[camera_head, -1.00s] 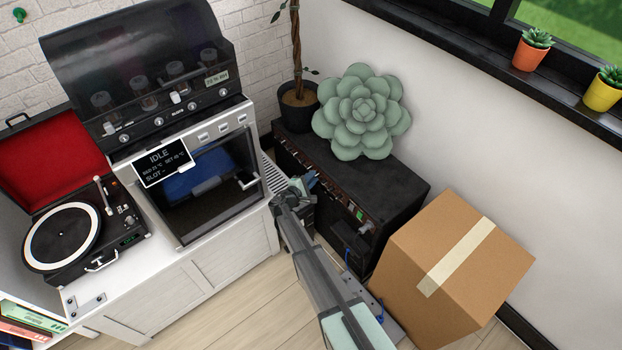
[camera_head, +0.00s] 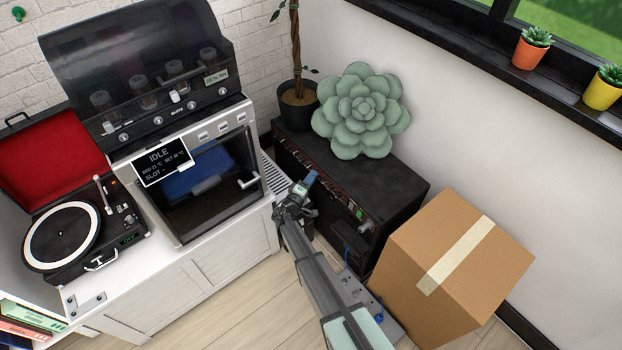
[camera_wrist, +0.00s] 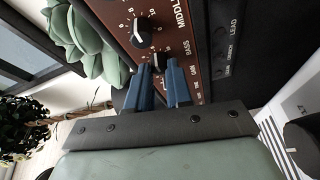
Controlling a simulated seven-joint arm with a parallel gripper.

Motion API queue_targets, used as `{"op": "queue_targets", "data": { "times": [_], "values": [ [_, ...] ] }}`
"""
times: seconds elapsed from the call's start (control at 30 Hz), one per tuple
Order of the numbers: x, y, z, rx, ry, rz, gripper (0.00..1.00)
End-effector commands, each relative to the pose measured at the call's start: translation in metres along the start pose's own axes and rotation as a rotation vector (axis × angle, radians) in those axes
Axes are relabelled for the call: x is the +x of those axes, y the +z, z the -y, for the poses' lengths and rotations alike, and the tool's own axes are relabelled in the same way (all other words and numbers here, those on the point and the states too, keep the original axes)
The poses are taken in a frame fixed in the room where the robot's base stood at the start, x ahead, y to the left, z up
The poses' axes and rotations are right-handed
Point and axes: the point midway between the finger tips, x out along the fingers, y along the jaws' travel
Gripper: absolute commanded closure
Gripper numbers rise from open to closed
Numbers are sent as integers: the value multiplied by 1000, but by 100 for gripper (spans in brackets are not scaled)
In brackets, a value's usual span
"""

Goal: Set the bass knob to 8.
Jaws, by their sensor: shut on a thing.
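The amplifier is a black cabinet (camera_head: 385,180) with a brown control panel (camera_wrist: 119,14), standing against the wall. In the wrist view the bass knob (camera_wrist: 157,60) is a dark knob beside the word BASS, between my blue fingertips. My gripper (camera_wrist: 160,68) is shut on the bass knob; the fingers hide part of it and its scale, so I cannot read its setting. The middle knob (camera_wrist: 143,31), black with a white pointer, sits just above it in that view. In the head view my gripper (camera_head: 306,183) is at the amplifier's front panel.
A green succulent-shaped cushion (camera_head: 361,112) sits on the amplifier. A cardboard box (camera_head: 440,270) stands right of my arm. An oven (camera_head: 205,185) and a turntable (camera_head: 65,238) are on the white cabinet at left.

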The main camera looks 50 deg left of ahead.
Motion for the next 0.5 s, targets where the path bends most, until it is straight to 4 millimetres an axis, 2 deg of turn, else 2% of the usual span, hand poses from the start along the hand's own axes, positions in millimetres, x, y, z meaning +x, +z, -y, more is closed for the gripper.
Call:
{"op": "queue_targets", "data": {
  "times": [0.5],
  "values": [
    [0,0,1,38,14,-1,100]
  ]
}}
